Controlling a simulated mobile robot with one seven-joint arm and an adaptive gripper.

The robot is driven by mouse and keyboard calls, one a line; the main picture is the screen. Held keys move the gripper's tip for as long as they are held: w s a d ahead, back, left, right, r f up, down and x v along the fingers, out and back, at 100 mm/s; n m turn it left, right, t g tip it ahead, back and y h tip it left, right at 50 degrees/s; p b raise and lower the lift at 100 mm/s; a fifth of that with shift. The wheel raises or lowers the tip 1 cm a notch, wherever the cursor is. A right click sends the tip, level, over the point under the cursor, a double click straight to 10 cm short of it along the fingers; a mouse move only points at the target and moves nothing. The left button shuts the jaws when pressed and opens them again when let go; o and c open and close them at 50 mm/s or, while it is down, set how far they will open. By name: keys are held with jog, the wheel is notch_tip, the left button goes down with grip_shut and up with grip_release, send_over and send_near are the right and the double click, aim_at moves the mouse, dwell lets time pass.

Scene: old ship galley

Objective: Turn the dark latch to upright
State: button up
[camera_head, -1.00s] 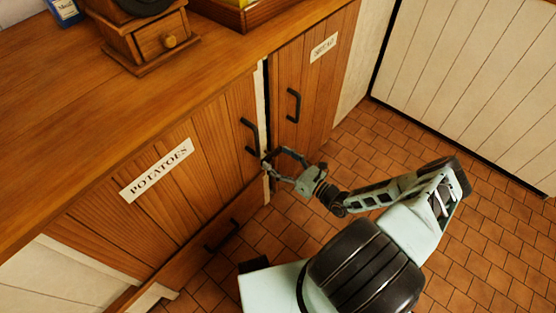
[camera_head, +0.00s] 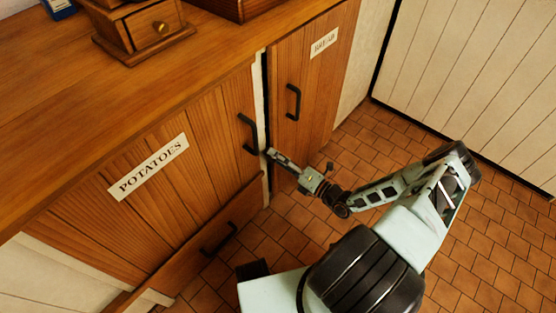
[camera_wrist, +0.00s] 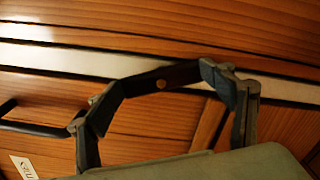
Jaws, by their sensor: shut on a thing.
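The dark latch (camera_wrist: 181,76) is a short dark bar with a round brass pivot at its middle, seen in the wrist view. It lies over the pale strip (camera_wrist: 80,62) between the two cupboard doors, nearly along the strip but tilted a little across it. My gripper (camera_wrist: 162,90) has one finger at each end of the bar and is shut on it. In the head view my gripper (camera_head: 270,153) is at the gap between the doors, seen edge-on, and it hides the latch there.
The potatoes door (camera_head: 205,130) with a black handle (camera_head: 248,133) is on the left. The bread door (camera_head: 310,90) with its handle (camera_head: 293,102) is on the right. A drawer handle (camera_head: 220,239) sits below. The tiled floor (camera_head: 490,240) is clear at right.

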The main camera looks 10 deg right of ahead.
jog(key=shift+w+a+m+b, duration=0.15)
jog(key=shift+m+b, duration=0.2)
jog(key=shift+m, duration=0.75)
jog(key=shift+w+m+b, duration=0.1)
jog(key=shift+m+b, duration=0.25)
jog(key=shift+m, duration=0.75)
jog(key=o, duration=1.3)
jog(key=shift+f, duration=0.1)
jog(key=shift+s, duration=0.15)
jog(key=v, duration=1.2)
